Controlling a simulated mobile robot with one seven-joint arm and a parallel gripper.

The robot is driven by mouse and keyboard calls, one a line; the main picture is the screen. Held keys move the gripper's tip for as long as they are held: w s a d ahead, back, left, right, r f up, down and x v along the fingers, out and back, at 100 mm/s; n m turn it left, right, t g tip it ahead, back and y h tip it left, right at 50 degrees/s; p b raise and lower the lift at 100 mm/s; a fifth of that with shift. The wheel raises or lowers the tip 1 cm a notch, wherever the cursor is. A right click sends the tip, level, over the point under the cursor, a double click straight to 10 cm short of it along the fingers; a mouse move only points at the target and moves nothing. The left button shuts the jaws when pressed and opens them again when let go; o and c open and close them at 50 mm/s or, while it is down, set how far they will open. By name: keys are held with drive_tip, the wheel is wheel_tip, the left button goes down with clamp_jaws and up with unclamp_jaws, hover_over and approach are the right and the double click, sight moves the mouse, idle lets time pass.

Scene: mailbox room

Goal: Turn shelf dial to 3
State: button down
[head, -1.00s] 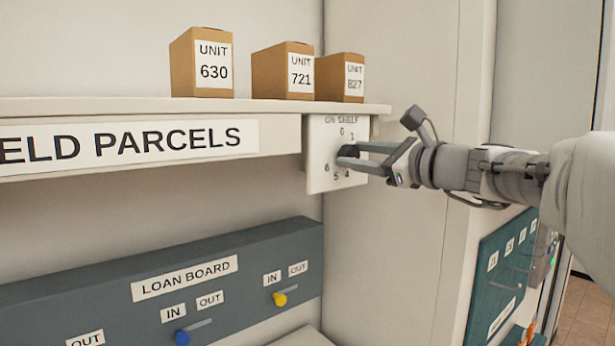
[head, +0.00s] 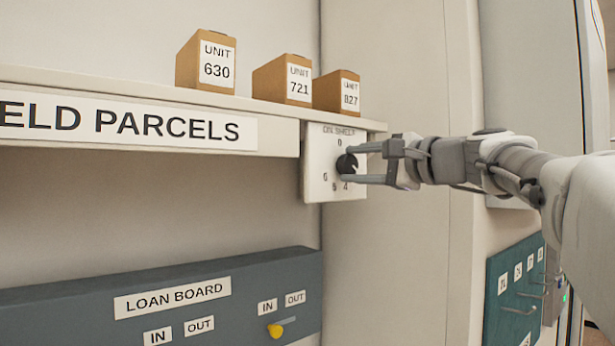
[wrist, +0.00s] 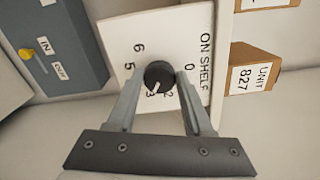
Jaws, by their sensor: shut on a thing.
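The shelf dial is a round black knob (head: 346,163) on a white plate (head: 318,180) marked "ON SHELF", at the right end of the shelf. In the wrist view the knob (wrist: 159,75) has a white pointer mark that appears to face the 3. The digits 0, 2, 3, 5 and 6 show around it; the fingers hide others. My gripper (head: 348,163) is shut on the knob, with one finger above it and one below in the head view. In the wrist view the fingers lie on its left and right.
A grey loan board (head: 230,275) with a yellow-knobbed lever is below. A teal hook panel (head: 515,290) is at the lower right.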

drive_tip(key=shift+n, duration=0.4)
drive_tip(key=shift+c, duration=1.5)
unclamp_jaws()
drive_tip(key=b+v, duration=0.1)
drive_tip(key=v, duration=1.6)
drive_tip(key=shift+s, duration=0.15)
